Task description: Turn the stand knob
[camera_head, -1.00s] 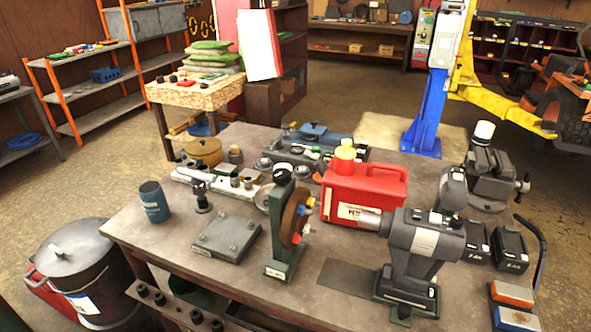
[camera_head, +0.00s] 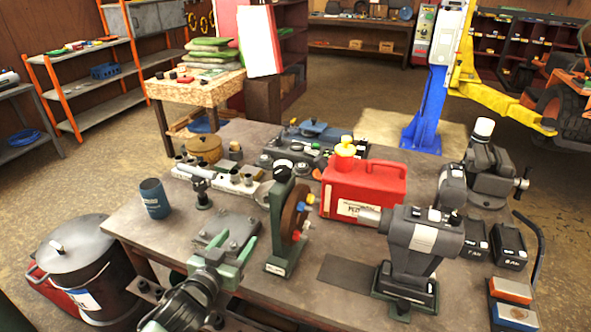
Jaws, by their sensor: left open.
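A dark green upright stand (camera_head: 281,232) stands on the workbench. It has a black knob (camera_head: 283,168) on its top. A brown disc (camera_head: 297,208) with small red, blue and yellow handles is on its right side. I cannot tell which of these parts is the stand knob. My left gripper (camera_head: 235,240) comes in from the lower left and is open, with nothing between its green fingers. It is left of the stand, over the grey flat plate, apart from the knob and disc. My right gripper is not in view.
A red canister (camera_head: 362,188) stands right behind the stand. A grey bench machine (camera_head: 420,241) is to the right. A blue cup (camera_head: 154,199) and a dark metal plate (camera_head: 232,226) are on the left. Little bare bench (camera_head: 330,243) shows between stand and machine.

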